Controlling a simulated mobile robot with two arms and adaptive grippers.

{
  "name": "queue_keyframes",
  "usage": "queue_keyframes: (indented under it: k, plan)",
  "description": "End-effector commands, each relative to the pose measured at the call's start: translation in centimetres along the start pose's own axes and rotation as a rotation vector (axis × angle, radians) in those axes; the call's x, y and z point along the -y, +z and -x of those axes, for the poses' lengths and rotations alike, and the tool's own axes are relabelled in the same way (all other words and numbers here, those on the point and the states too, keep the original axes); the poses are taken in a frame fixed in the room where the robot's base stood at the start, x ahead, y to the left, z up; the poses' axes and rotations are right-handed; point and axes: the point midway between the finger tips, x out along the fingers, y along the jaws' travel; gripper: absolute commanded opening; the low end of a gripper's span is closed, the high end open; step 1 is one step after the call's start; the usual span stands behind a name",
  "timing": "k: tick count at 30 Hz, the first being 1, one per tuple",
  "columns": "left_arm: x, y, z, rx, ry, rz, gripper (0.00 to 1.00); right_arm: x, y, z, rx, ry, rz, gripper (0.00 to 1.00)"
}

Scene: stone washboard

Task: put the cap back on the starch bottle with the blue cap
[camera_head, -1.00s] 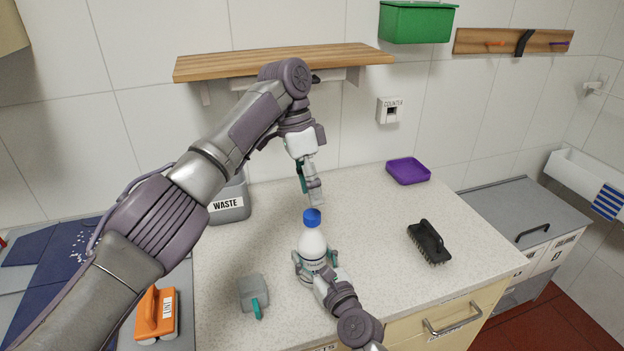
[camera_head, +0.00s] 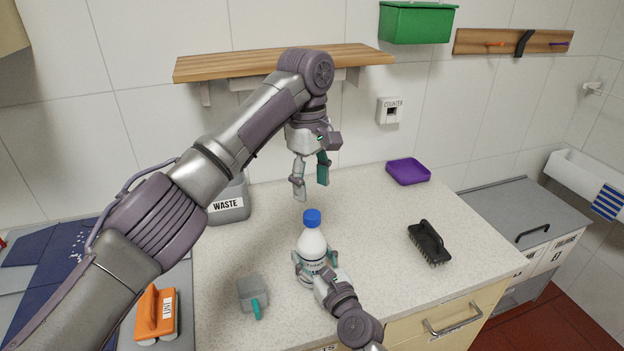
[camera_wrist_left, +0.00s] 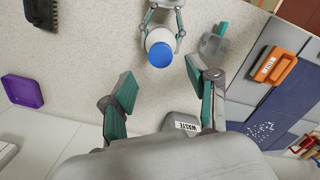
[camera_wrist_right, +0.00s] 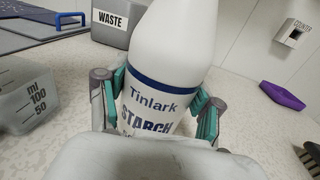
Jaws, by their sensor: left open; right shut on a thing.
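The white starch bottle (camera_head: 312,248) stands upright on the speckled counter, and its label reads "Tinlark STARCH" in the right wrist view (camera_wrist_right: 165,85). The blue cap (camera_head: 312,217) sits on top of the bottle; it also shows from above in the left wrist view (camera_wrist_left: 160,54). Whether it is screwed tight I cannot tell. My right gripper (camera_head: 315,268) is shut around the bottle's lower body from the front. My left gripper (camera_head: 311,184) is open and empty, fingers pointing down, above and behind the cap and apart from it.
A grey measuring cup (camera_head: 252,292) stands left of the bottle. A grey WASTE bin (camera_head: 230,204) is behind left. A black brush (camera_head: 428,243) and a purple tray (camera_head: 408,171) are to the right. A wooden shelf (camera_head: 220,66) hangs above near my left arm.

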Motion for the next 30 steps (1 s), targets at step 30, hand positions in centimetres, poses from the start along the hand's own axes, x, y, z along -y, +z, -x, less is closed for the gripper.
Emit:
queue_keyframes:
  k: [30]
  plan:
    - [0.0,0.0,-1.0,-0.06,0.025,0.618,0.59,0.0,0.1,0.0,0.001,0.0,0.0,0.0]
